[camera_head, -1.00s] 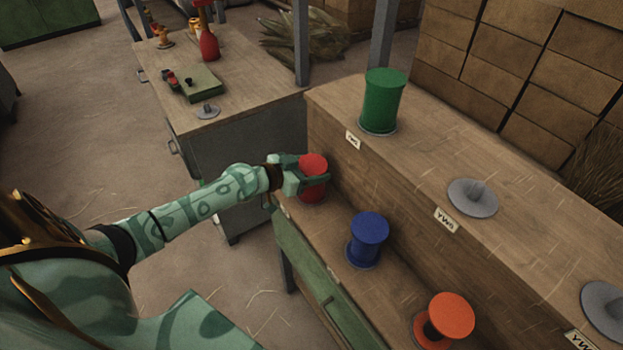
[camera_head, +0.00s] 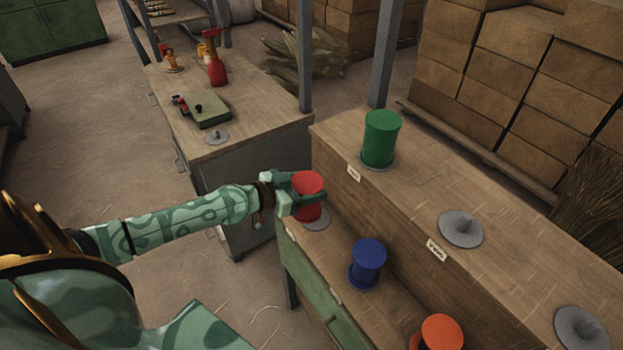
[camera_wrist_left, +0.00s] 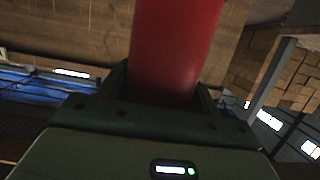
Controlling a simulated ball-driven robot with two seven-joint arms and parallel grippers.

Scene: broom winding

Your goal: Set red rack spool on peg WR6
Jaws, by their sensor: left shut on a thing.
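The red spool (camera_head: 308,184) is in my left gripper (camera_head: 306,198), at the far end of the lower shelf of the wooden rack. The gripper is shut on it. The spool is upright and looks raised a little above a grey peg base (camera_head: 316,218). In the left wrist view the red spool (camera_wrist_left: 176,50) fills the upper middle between the fingers. Grey pegs with round bases, one in the middle (camera_head: 461,229) and one at the right (camera_head: 582,329), stand empty on the upper shelf. Their labels are too small to read surely. My right gripper is not in view.
A green spool (camera_head: 381,139) stands on the upper shelf's far end. A blue spool (camera_head: 367,263) and an orange spool (camera_head: 440,334) stand on the lower shelf. A side table (camera_head: 255,100) behind holds a red spray bottle (camera_head: 215,62), a green device (camera_head: 207,109) and an empty peg (camera_head: 217,137).

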